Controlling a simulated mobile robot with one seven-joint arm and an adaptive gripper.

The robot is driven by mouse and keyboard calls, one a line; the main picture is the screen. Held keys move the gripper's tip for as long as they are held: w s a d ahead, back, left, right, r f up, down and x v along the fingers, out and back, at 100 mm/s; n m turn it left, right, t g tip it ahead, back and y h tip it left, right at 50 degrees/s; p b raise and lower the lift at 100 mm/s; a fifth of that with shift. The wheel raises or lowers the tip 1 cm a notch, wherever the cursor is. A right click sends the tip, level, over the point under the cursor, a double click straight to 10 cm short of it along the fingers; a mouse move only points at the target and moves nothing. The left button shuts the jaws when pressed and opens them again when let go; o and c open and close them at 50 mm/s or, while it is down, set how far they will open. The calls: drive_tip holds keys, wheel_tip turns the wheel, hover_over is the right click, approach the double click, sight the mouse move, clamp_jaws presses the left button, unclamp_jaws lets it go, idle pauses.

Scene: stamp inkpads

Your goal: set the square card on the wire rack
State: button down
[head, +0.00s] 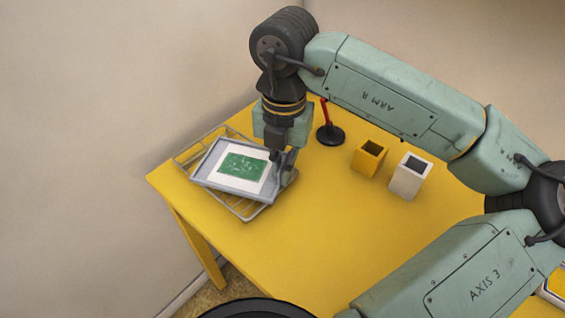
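The square card (262,184) is white with a green printed block. It lies in a shallow grey-blue tray (208,165). The tray is over the wire rack (192,152) at the table's left end and is turned relative to it. The rack's wires show past the tray at the back left and front. I cannot tell whether the tray touches the rack. My gripper (283,161) points down at the tray's right edge, with its fingers close to the rim. Whether the fingers are closed on the rim or only beside it is not clear.
The yellow table (320,222) is clear in front and in the middle. A red-handled stamp (326,125) on a black base, a yellow open box (370,157) and a white open box (409,176) stand right of my gripper. A wall rises behind the rack.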

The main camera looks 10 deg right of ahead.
drive_tip(key=shift+f, duration=0.3)
drive_tip(key=shift+f, duration=0.15)
drive_tip(key=c, duration=1.8)
unclamp_jaws()
wheel_tip(320, 180, up, 12)
drive_tip(key=shift+r+b, duration=0.2)
drive_tip(key=shift+b, duration=0.15)
drive_tip(key=shift+s, duration=0.1)
